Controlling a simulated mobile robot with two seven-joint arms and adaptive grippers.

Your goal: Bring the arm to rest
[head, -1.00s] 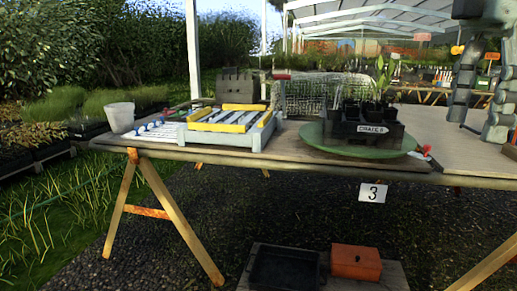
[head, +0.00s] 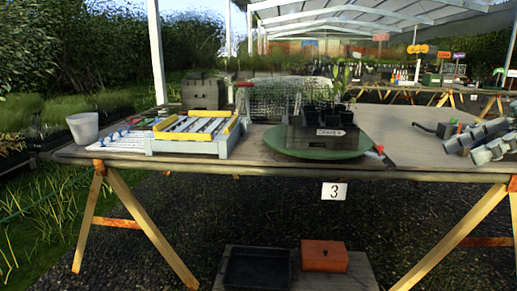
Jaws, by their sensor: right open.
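My right gripper (head: 462,150) comes in from the right edge, over the right end of the wooden table (head: 410,160). Its two grey fingers point left and stand apart, with nothing seen between them. It is well to the right of the black crate (head: 318,138), which stands on a green round tray (head: 290,150) and holds dark pots with a plant. My left gripper is not in view.
A dark tool (head: 437,130) lies just beyond my right gripper. A grey frame with yellow bars (head: 185,146), a white cup (head: 83,128) and a wire basket (head: 262,102) are on the left and middle.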

